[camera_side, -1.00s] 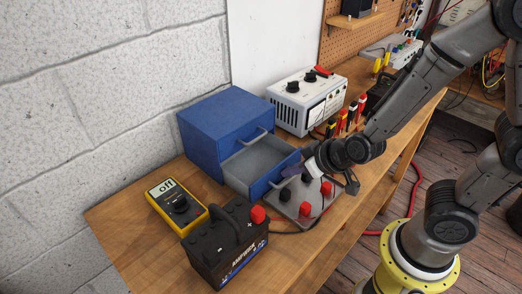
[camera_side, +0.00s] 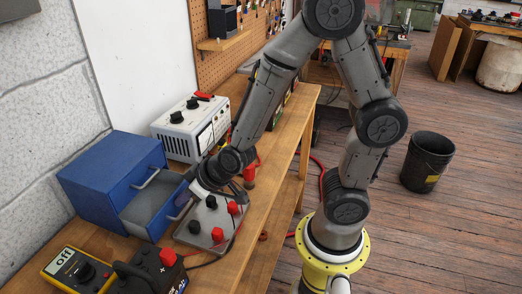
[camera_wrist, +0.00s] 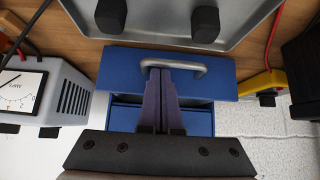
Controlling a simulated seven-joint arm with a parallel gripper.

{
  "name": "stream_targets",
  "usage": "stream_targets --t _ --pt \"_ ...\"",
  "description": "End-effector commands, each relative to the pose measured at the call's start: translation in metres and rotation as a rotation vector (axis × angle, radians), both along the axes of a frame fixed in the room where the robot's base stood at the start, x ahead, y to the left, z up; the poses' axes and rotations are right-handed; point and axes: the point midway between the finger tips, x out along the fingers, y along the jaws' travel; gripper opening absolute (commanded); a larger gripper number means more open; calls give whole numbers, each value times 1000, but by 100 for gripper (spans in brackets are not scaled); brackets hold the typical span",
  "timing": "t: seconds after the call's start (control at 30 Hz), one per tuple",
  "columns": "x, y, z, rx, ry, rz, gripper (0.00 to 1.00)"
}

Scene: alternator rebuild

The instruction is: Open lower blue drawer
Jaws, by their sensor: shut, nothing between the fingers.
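The blue drawer cabinet (camera_side: 95,185) stands at the left of the bench in the side view. Its upper drawer is closed, with a metal handle (camera_side: 146,179). The lower blue drawer (camera_side: 150,207) is pulled out, and its grey inside looks empty. My gripper (camera_wrist: 162,72) is shut, with its fingertips at the lower drawer's metal handle (camera_wrist: 195,67) in the wrist view. The fingers overlap the handle's left part there; whether they touch it I cannot tell.
A grey plate with red and black knobs (camera_side: 207,222) lies close to the drawer front. A white meter box (camera_side: 190,128) stands behind. A yellow multimeter (camera_side: 75,270) and a black battery (camera_side: 155,272) sit in front of the cabinet. A black bucket (camera_side: 427,160) stands on the floor.

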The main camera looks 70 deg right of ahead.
Motion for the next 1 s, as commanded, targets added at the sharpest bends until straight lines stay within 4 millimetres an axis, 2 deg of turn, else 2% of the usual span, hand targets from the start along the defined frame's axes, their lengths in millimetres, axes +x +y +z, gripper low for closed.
stream_targets --t 0.03,0.2,0.47,0.8,1.0 --pt "11 -1 0 1 -1 -4 0" --pt "39 -1 0 1 -2 -2 0" --pt "73 -1 0 0 -2 -3 0" --pt "35 -1 40 2 -6 -1 0" --pt "19 -1 57 1 -4 -1 0"
